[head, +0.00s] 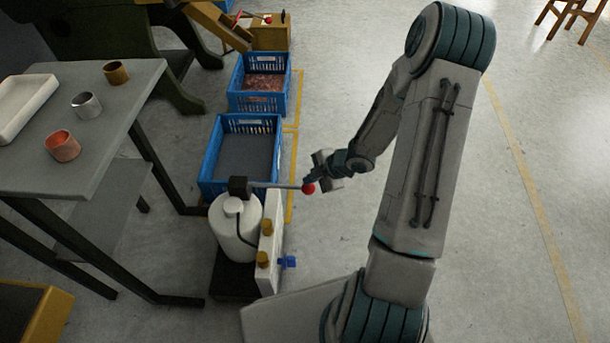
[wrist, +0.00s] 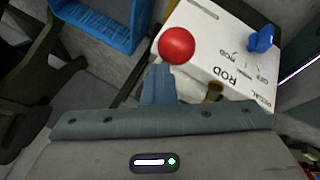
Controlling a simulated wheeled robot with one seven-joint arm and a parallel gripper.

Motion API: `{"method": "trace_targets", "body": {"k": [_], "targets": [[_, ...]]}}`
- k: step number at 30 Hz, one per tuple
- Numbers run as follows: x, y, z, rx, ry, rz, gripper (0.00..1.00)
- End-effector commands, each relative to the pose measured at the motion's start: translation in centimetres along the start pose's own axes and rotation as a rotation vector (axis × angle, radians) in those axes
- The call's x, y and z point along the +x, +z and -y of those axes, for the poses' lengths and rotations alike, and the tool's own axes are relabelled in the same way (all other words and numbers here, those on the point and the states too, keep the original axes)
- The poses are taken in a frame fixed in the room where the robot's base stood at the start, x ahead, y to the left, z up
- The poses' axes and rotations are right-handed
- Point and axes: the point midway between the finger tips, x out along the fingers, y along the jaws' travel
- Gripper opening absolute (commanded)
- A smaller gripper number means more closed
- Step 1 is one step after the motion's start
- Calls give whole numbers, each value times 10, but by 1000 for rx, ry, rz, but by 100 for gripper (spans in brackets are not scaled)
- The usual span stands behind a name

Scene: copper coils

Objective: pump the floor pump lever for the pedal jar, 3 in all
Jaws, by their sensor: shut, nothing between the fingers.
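The floor pump's lever (head: 278,186) is a thin grey rod with a red ball knob (head: 308,188) at its right end. It reaches out from a dark block at the top of the white pump jar (head: 236,228). My gripper (head: 311,179) is at the red knob, its fingers shut with nothing between them. In the wrist view the shut fingers (wrist: 158,84) point at the red knob (wrist: 177,46), which shows just beyond their tips. I cannot tell whether they touch it. A white panel (wrist: 222,55) lettered "ROD" and "PEDAL" lies behind the knob.
A blue crate (head: 206,165) stands behind the pump, with another blue crate (head: 233,92) of copper-coloured pieces beyond it. A grey table (head: 105,135) with cups and a white tray is at left. A blue valve handle (head: 288,262) sticks out of the panel.

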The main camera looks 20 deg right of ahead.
Motion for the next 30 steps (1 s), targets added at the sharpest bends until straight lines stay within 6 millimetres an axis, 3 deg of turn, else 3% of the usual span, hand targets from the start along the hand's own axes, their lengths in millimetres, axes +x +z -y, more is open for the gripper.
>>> {"method": "trace_targets", "body": {"k": [30], "targets": [[9,9,8,3,-3,6,0]]}}
